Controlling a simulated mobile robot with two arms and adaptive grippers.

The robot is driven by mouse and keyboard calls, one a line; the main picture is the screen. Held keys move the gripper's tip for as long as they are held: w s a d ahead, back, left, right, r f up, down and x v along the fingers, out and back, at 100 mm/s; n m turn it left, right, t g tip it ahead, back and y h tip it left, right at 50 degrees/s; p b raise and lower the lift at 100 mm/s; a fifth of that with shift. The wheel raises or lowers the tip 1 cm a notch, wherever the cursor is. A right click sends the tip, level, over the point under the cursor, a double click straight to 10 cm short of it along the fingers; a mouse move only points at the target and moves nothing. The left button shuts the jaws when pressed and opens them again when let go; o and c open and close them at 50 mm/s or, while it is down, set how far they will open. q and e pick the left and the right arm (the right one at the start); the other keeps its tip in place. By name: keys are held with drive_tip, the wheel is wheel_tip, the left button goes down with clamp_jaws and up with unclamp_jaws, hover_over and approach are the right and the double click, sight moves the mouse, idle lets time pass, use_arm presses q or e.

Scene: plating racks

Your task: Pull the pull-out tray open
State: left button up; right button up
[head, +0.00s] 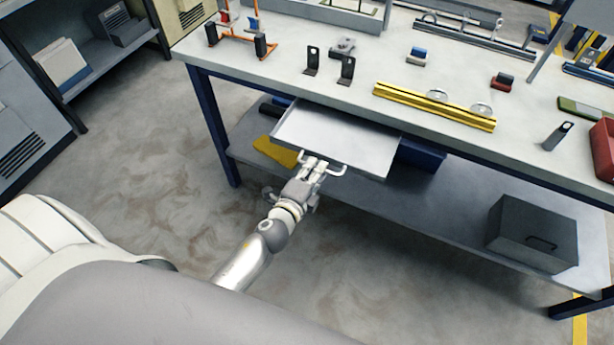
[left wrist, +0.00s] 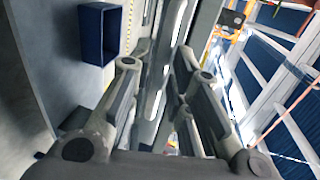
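The pull-out tray (head: 345,138) is a flat light-grey tray with low rims. It sticks well out from under the front edge of the workbench. Its pale bar handle (head: 338,173) is on the front side, partly covered by my fingers. My left gripper (head: 316,164) is at the handle, with its fingers around the bar, and looks closed on it. In the left wrist view the two fingers (left wrist: 158,85) stand on either side of a narrow grey bar; the exact contact is hard to make out. My right gripper is in neither view.
The workbench top (head: 290,70) holds brackets, a yellow rail (head: 430,105) and small blocks. The lower shelf (head: 400,205) bears a grey box (head: 532,233) at right and a yellow item (head: 275,152) below the tray. The floor (head: 140,170) at left is clear.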

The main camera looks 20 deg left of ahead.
use_arm(q)
drive_tip(key=v, duration=1.1)
drive_tip(key=shift+s, duration=0.35)
drive_tip(key=s+d+f+n+g, duration=0.1)
drive_tip(key=s+f+n+g, duration=0.3)
drive_tip(key=f, duration=0.9)
drive_tip(key=s+d+f+n+g, duration=0.1)
drive_tip(key=s+f+n+g, duration=0.3)
drive_tip(key=f, duration=0.9)
drive_tip(key=s+a+f+n+g, duration=0.2)
drive_tip(key=s+f, duration=0.6)
drive_tip(key=s, duration=0.4)
drive_tip(key=s+a+f+n+g, duration=0.3)
drive_tip(key=s+f, duration=0.6)
drive_tip(key=s, duration=0.3)
drive_tip(key=n+g, duration=0.1)
drive_tip(key=n, duration=0.1)
drive_tip(key=shift+s+f+n+g, duration=0.2)
drive_tip(key=shift+s+n+g, duration=0.1)
drive_tip(key=shift+s, duration=0.05)
drive_tip(key=shift+a, duration=0.1)
